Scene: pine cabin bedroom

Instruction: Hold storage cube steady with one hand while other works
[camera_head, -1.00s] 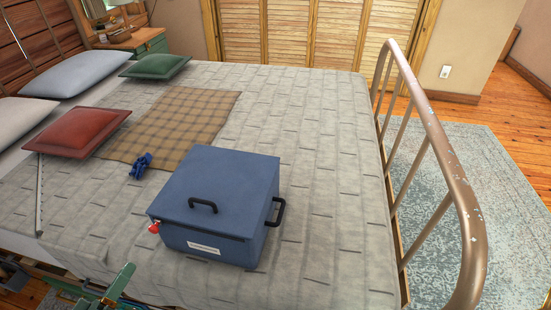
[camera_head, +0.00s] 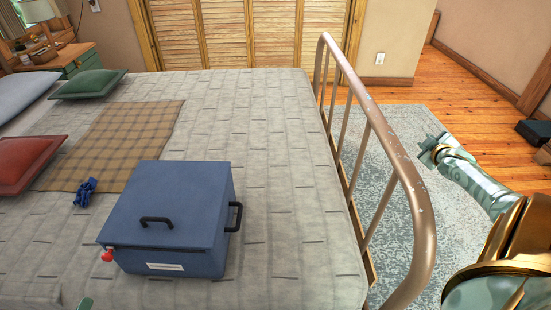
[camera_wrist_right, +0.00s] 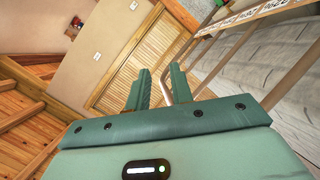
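The blue storage cube (camera_head: 170,205) stands upright on the bed with its lid shut. My right gripper (camera_head: 430,148) is beyond the metal bed rail to the right, well apart from the cube. The right wrist view shows its two fingers (camera_wrist_right: 160,92) apart with nothing between them. Of my left arm, only a small green tip (camera_head: 85,303) shows at the bottom edge, in front of the cube; its fingers are mostly hidden.
The metal bed rail (camera_head: 378,125) stands between the cube and my right arm. A small blue object (camera_head: 85,192) lies left of the cube, near a plaid blanket (camera_head: 120,140). Red (camera_head: 25,162) and green (camera_head: 88,84) pillows lie further left. The bed is clear right of the cube.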

